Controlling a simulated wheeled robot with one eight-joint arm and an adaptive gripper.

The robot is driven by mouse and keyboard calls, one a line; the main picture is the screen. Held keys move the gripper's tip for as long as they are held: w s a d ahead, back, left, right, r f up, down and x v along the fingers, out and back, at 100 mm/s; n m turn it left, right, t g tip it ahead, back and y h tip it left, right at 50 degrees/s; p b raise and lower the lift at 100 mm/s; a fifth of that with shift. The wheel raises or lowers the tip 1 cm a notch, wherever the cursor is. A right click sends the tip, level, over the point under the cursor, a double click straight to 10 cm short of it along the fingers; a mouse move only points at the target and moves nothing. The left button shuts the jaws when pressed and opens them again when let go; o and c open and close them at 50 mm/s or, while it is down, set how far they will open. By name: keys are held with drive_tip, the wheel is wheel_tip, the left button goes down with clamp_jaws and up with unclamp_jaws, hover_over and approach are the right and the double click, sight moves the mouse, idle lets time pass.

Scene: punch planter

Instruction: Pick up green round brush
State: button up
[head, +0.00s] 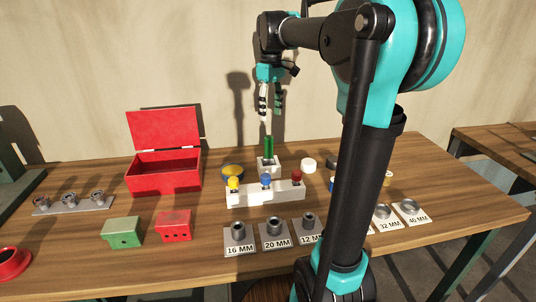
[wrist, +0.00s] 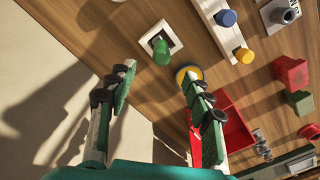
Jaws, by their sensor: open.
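The green round brush (head: 268,148) stands upright in a white square holder (head: 275,167) near the back of the wooden table. In the wrist view, the brush (wrist: 162,52) shows beyond the fingertips, with its white holder (wrist: 174,33) around its base. My gripper (head: 270,113) hangs above the brush, pointing down. In the wrist view, my gripper (wrist: 157,74) has its two fingers wide apart with nothing between them. The brush appears between the lines of the fingers and apart from both.
A white block (head: 280,194) with yellow, blue and red knobs stands just in front of the holder. A yellow-rimmed blue round dish (head: 232,170) is left of it. An open red box (head: 165,175) stands farther left. Labelled metal sockets (head: 275,233) line the front.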

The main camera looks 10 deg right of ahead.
sight(270, 136)
wheel_tip(270, 136, down, 9)
drive_tip(key=shift+f, duration=0.1)
drive_tip(key=shift+w+a+f, duration=0.1)
drive_tip(key=shift+a+f, duration=0.05)
drive_tip(key=shift+f, duration=1.15)
drive_tip(key=shift+a+f, duration=0.15)
drive_tip(key=shift+f, duration=1.15)
drive_tip(key=shift+c, duration=0.2)
clamp_jaws()
